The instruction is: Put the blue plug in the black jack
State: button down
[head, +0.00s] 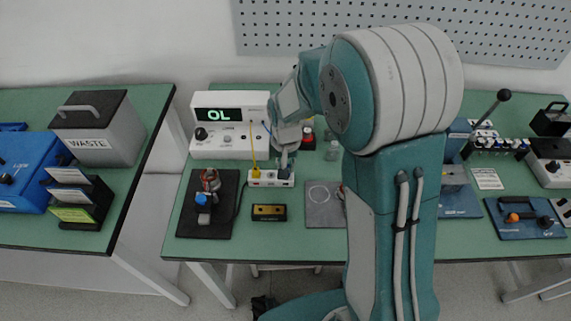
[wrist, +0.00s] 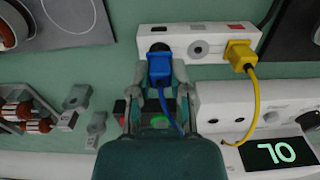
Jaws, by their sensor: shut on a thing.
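The blue plug (wrist: 160,69) is between my gripper's (wrist: 161,78) two fingers in the wrist view, and the gripper is shut on it. Its blue cable (wrist: 171,110) trails down towards the meter. The plug's front end is at the black jack (wrist: 159,47) on the white jack box (wrist: 180,33). The plug covers part of this jack, and I cannot tell whether it is seated. In the head view, my gripper (head: 284,158) is over the right part of the jack box (head: 270,183); the blue plug is not clearly visible there.
A yellow plug (wrist: 239,54) sits in the same box, with a grey empty jack (wrist: 198,48) between. The meter (head: 228,114) behind reads OL. A black mat with a motor-like part (head: 205,196) lies left, and a grey mat (head: 322,212) lies right.

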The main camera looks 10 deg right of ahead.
jog(key=shift+f, duration=0.3)
jog(key=shift+f, duration=0.15)
dwell(0.4)
jog(key=shift+f, duration=0.3)
jog(key=c, duration=0.5)
grip_release()
notch_tip(320, 180, up, 12)
jog(key=shift+f, duration=0.1)
dwell(0.9)
